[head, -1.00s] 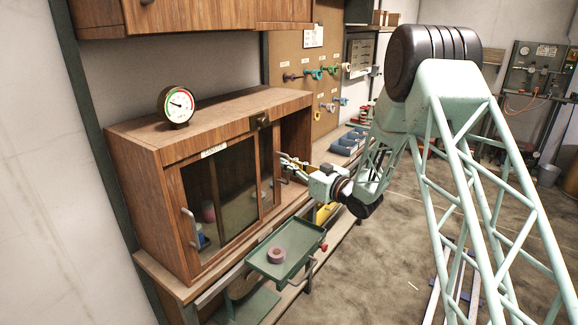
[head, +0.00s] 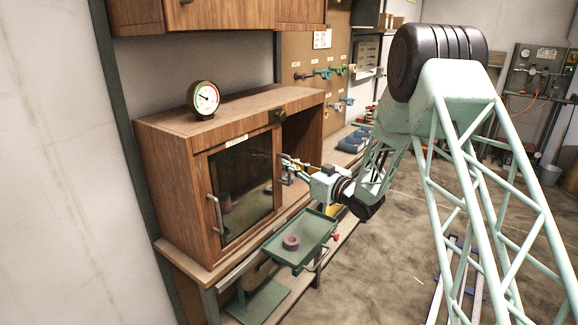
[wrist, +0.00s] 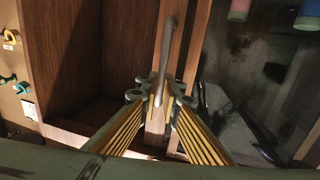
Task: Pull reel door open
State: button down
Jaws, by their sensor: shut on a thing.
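The reel door is a wood-framed glass sliding door on the brown cabinet (head: 170,190). Its wooden stile (wrist: 186,50) carries an upright metal bar handle (wrist: 166,55). My gripper (wrist: 160,100) is shut on the lower part of this handle. In the head view my gripper (head: 284,160) is at the right edge of the glazed front, small and partly hidden by its own links. The cabinet's right part stands open and shows bare wooden walls (wrist: 85,60).
A second handle (head: 215,213) is on the left of the glazed front. A gauge (head: 204,98) stands on the cabinet top. A green tray (head: 308,250) with a purplish tape roll (head: 291,243) sits in front.

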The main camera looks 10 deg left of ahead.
jog(key=c, duration=2.9)
grip_release()
jog(key=shift+o, duration=0.2)
jog(key=v, duration=1.2)
